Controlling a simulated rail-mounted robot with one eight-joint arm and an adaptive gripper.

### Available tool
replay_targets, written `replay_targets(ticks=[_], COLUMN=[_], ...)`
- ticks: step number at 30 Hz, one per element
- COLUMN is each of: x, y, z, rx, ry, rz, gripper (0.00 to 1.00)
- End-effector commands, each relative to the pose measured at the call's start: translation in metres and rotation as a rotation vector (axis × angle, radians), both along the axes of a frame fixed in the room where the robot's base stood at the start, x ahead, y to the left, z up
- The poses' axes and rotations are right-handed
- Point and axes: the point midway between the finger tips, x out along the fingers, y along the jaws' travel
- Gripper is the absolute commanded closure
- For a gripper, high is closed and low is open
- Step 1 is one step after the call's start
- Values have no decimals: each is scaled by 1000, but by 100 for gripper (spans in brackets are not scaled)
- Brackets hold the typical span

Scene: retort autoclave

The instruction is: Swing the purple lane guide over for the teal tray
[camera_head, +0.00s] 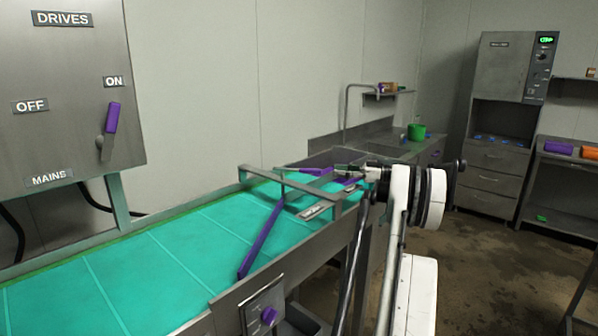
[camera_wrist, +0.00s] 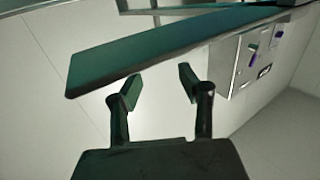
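The purple lane guide (camera_head: 261,240) is a long bar lying diagonally over the teal conveyor belt (camera_head: 190,250), with its near end toward the belt's right side. Its upper part passes under a grey metal bracket (camera_head: 290,183). More purple pieces show near my gripper (camera_head: 343,170); I cannot tell if they join the guide. My gripper is at the belt's far end, pointing left. In the wrist view my gripper (camera_wrist: 158,88) is open, with nothing seen between its fingers. A dark teal slab (camera_wrist: 150,52) lies beyond them. I cannot make out a separate teal tray.
A drives cabinet (camera_head: 65,85) with a purple lever stands at the left. A small panel with a purple knob (camera_head: 269,316) is on the conveyor's near side. A sink counter with a green container (camera_head: 416,132) and a grey machine (camera_head: 505,75) stand behind. Wet floor is open at right.

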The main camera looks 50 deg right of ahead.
Motion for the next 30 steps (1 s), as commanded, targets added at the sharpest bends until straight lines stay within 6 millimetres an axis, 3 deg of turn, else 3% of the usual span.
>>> replay_targets(ticks=[5,21,30], x=[12,98,121], y=[5,47,57], z=[0,0,-1], rx=[-3,-2,-2], ry=[-5,-3,-3], rz=[1,1,-1], gripper=[62,62,62])
